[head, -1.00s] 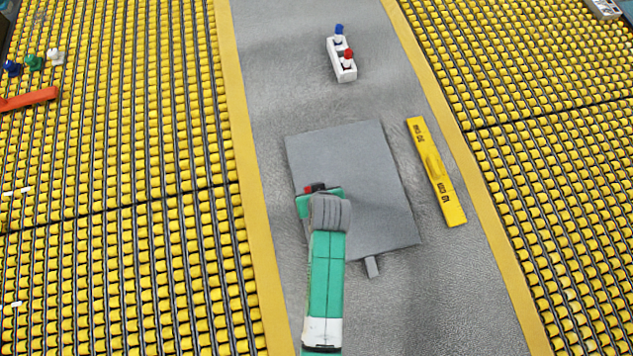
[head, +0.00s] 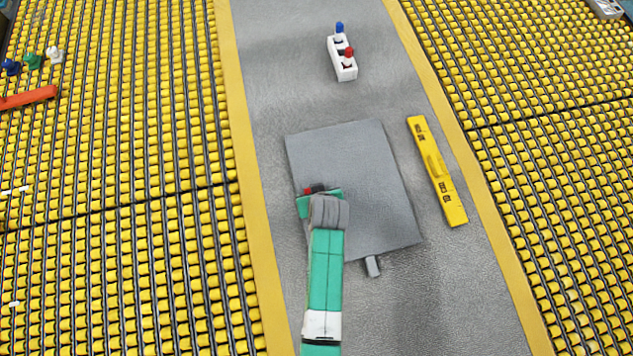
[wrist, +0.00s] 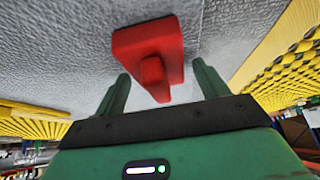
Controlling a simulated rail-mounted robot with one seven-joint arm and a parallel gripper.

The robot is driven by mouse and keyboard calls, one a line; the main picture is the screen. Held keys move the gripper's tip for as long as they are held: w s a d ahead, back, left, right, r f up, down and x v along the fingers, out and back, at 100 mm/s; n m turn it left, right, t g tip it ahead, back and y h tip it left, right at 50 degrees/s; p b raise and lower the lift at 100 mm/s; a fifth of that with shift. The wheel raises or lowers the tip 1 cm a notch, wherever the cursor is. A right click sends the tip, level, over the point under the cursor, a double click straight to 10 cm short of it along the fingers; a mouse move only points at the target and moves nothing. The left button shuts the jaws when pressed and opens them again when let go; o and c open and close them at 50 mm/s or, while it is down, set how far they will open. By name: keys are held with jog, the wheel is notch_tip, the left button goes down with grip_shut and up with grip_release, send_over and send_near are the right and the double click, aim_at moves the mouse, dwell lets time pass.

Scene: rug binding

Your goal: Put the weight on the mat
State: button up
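A red block with a raised knob (wrist: 150,50), which may be the weight, lies in front of and between my gripper's two green fingers (wrist: 162,72) in the wrist view. Gaps show on both sides of its knob, so the fingers look open. In the head view only a small red bit (head: 308,190) shows beside my gripper (head: 318,188), at the left edge of the grey mat (head: 360,165). My arm hides most of it. I cannot tell whether it rests on the mat or beside it. The mat is a flat rectangle.
A yellow bar with a raised grip (head: 437,172) lies right of the mat. A white holder with blue and red pegs (head: 342,66) stands beyond it. A small grey tab (head: 372,266) is at the mat's near edge. Yellow roller beds (head: 110,150) flank the grey strip.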

jog(key=shift+r, duration=0.25)
jog(key=p+v, duration=0.2)
jog(key=v, duration=1)
jog(key=w+r+t, duration=0.4)
jog(key=r, duration=0.8)
jog(key=w+r+m+t, duration=0.1)
jog(key=w+r+t, duration=0.2)
jog(key=r, duration=1)
jog(key=w+r+t, duration=0.4)
jog(key=r, duration=0.8)
jog(key=s+r+t, duration=0.4)
jog(key=s+r, duration=0.2)
jog(key=r, duration=0.7)
jog(key=s+a+r+m+t+h, duration=0.1)
jog(key=s+r+t, duration=0.3)
jog(key=r, duration=1)
jog(key=s, duration=0.2)
jog(key=shift+s+a, duration=0.15)
jog(key=shift+s, duration=0.15)
